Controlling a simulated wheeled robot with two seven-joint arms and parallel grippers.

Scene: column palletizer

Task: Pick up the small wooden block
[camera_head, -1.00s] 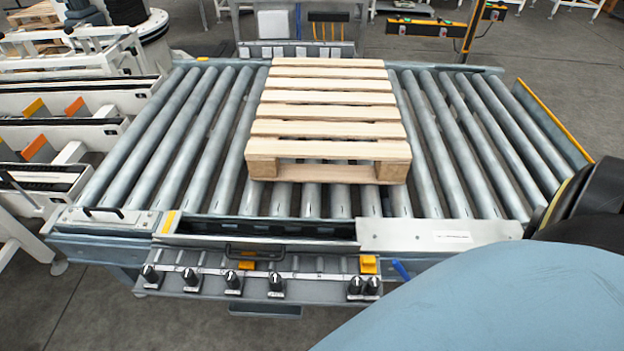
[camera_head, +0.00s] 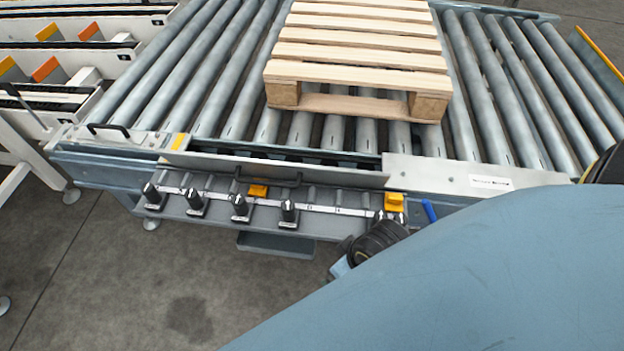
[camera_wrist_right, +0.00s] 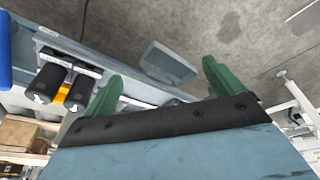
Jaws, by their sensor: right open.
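I cannot make out a separate small wooden block in either view. A pale wooden pallet (camera_head: 358,52) lies on the roller conveyor (camera_head: 215,95) in the head view, with end blocks showing under its near corners. My right gripper (camera_wrist_right: 160,75) shows in the wrist view with two green fingers spread apart and nothing between them. A grey plate-like part and dark floor lie beyond the fingers. In the head view my large blue arm part covers the lower right, and the right fingers are not visible there. My left gripper is in neither view.
A control ledge (camera_head: 330,225) with several black knobs and yellow parts runs along the conveyor's front. A blue handle (camera_head: 429,210) sits at its right end. White framed racks (camera_head: 60,65) stand at the left. The floor (camera_head: 150,290) in front is clear.

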